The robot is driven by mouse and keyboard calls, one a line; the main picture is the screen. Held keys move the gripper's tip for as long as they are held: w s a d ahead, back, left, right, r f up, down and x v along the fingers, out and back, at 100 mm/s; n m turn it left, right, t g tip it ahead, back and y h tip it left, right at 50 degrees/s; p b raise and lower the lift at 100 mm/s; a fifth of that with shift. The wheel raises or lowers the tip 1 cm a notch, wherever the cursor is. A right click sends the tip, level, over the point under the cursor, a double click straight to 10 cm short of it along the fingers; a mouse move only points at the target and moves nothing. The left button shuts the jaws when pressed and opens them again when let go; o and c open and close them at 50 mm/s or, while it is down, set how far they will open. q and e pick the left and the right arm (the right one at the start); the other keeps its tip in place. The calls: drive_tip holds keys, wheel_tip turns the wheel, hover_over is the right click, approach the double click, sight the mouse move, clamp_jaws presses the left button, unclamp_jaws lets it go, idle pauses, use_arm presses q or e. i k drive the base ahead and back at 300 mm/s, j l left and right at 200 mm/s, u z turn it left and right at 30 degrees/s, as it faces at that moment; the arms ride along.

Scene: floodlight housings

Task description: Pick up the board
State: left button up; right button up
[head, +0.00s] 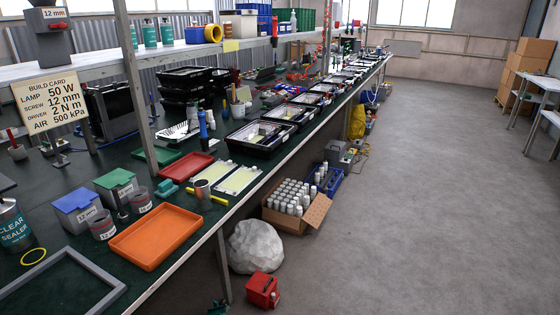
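Two pale yellow-green boards lie side by side on the dark green bench top, a left one (211,172) and a right one (239,180), near the bench's front edge. Which of them the task means I cannot tell. A metal cup (202,190) and a yellow rod stand or lie close in front of them. Similar pale panels show inside the open black floodlight housing (262,146) just behind. Neither of my grippers is in view.
More black housings line the bench farther back. A carton of bottles (318,211) and a boulder (255,246) sit on the floor; the right-hand floor is open.

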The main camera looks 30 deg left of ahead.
sight(240, 180)
drive_tip(key=i+u, duration=0.15)
drive_tip(key=i, duration=0.55)
drive_tip(key=i+l+u, duration=0.2)
drive_tip(key=i, duration=0.5)
